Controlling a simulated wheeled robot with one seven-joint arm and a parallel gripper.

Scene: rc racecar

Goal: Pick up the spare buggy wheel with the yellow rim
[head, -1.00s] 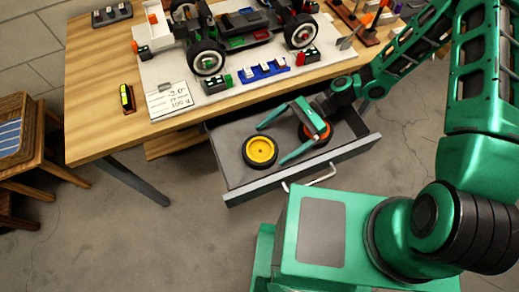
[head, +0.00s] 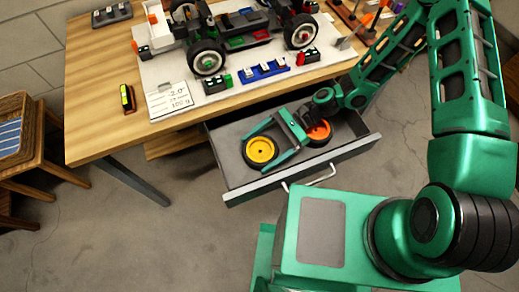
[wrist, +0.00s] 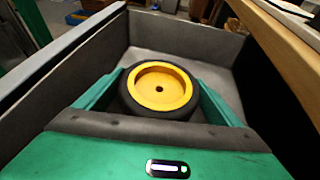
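The spare wheel with the yellow rim (head: 261,151) lies flat in the open drawer, toward its left end. It also shows in the wrist view (wrist: 160,88), its black tyre between my two green fingers. My gripper (head: 259,155) is low in the drawer, its fingers spread wide, one on each side of the tyre. The fingers are open and very close to the tyre; I cannot tell whether they touch it. The far part of the wheel is clear in the wrist view; its near edge is partly hidden by my gripper body.
A second wheel with an orange rim (head: 319,133) lies in the drawer to the right, beside my gripper. The grey drawer walls (head: 300,170) surround both wheels. The wooden tabletop (head: 105,88) overhangs the drawer's back and carries the buggy chassis (head: 245,38).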

